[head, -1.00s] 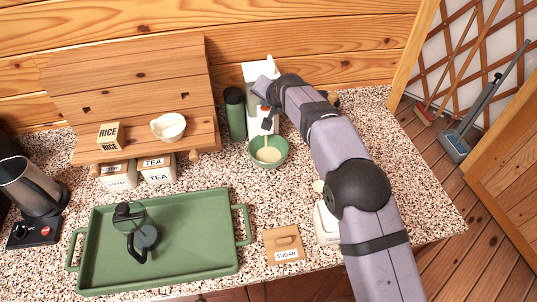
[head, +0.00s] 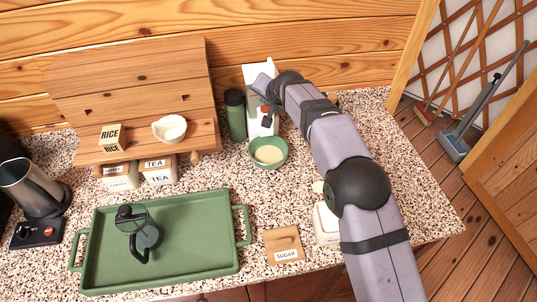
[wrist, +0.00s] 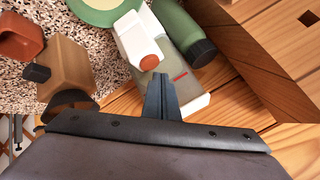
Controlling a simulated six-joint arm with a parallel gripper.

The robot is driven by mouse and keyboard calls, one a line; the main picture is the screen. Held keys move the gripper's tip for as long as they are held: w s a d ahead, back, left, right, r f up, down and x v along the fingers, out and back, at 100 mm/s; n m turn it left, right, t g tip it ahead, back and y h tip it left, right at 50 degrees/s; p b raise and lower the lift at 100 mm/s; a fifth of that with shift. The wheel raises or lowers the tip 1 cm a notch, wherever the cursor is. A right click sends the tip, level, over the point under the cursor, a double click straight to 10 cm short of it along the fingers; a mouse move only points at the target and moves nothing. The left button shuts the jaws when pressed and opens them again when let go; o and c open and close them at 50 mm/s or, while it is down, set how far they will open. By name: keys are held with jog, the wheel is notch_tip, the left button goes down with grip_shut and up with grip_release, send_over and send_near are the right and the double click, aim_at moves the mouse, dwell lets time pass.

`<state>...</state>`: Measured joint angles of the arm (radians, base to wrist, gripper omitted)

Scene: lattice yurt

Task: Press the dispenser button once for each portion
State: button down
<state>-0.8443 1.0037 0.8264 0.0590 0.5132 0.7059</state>
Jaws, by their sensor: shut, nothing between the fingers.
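The white dispenser (head: 257,76) stands upright at the back of the counter, partly hidden by my arm. In the wrist view its spout head (wrist: 133,38) carries a round orange-red button (wrist: 152,62). A green bowl (head: 268,166) with pale cream contents sits in front of the dispenser, below the spout; its green rim also shows in the wrist view (wrist: 100,14). My gripper (wrist: 160,78) is shut and empty. Its fingertips are close to the button, apparently a little clear of it.
A dark green bottle (head: 236,115) stands close left of the dispenser. A wooden shelf (head: 190,133) with a white bowl and rice box is further left. A green tray (head: 180,268) holds a dark glass pot. A sugar box (head: 283,244) lies at the front.

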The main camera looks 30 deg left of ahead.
aim_at(267, 111)
notch_tip(267, 111, up, 5)
jog(key=p, duration=0.4)
jog(key=shift+r, duration=0.2)
dwell(0.6)
jog(key=d+f+g+h+b, duration=0.1)
jog(key=d+f+h+b, duration=0.15)
jog(key=d, duration=1.45)
jog(key=d+f+g+h+b, duration=0.1)
jog(key=d+f+h+b, duration=0.2)
jog(key=d, duration=1.3)
jog(key=s+d+f+g+b, duration=0.1)
jog(key=s+d+f, duration=0.2)
jog(key=s+d, duration=0.5)
jog(key=s+d+f+g+h+b, duration=0.1)
jog(key=s+d+f, duration=0.3)
jog(key=s+d, duration=0.3)
jog(key=s+d+f+m+g+b, duration=0.1)
jog(key=s+d+f, duration=0.3)
jog(key=s+d, duration=0.4)
jog(key=s, duration=0.4)
jog(key=shift+s+d+f+g+h, duration=0.2)
jog(key=shift+d+g+h, duration=0.15)
jog(key=shift+g, duration=0.05)
